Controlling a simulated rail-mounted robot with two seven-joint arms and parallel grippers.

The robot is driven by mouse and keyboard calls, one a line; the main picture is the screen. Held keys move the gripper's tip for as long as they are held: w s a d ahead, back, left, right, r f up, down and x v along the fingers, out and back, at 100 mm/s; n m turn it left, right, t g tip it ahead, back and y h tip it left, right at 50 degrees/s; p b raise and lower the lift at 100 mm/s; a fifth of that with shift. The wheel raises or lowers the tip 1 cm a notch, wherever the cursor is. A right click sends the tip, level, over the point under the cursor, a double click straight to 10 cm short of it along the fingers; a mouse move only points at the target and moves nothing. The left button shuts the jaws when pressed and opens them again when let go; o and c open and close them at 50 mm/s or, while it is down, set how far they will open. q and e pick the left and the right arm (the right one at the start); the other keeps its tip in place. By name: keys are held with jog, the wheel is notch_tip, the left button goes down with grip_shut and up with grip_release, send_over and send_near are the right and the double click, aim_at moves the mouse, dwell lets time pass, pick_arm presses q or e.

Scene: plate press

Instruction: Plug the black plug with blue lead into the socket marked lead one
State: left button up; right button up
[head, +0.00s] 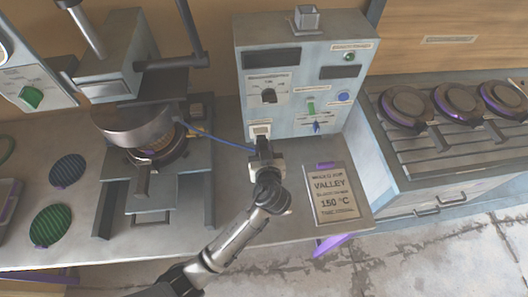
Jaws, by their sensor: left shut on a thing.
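My left gripper (265,163) is at the lower front of the grey control box (262,57). It is shut on the black plug (262,145), which is mostly hidden by the fingers. The blue lead (226,142) runs left from the plug to the press (132,124). A pale socket (261,130) on the box's lower left front is directly beyond the plug. The plug's front end is at or very near this socket; I cannot tell whether it is inside. The socket's marking is too small to read. My right gripper is out of view.
A sign reading VALLEY and 150 °C (334,196) lies on the bench right of my gripper. Dark round discs (52,225) lie at the left. Several round moulds with handles (405,106) stand on a slatted cabinet top at the right.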

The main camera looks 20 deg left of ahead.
pick_arm(q)
jog(key=shift+w+a+f, duration=0.15)
jog(key=shift+w+a, duration=0.1)
jog(key=shift+w, duration=0.2)
jog(key=o, duration=1)
jog(key=v, duration=1.3)
jog(key=shift+s+d, duration=0.25)
jog(key=shift+s, duration=0.05)
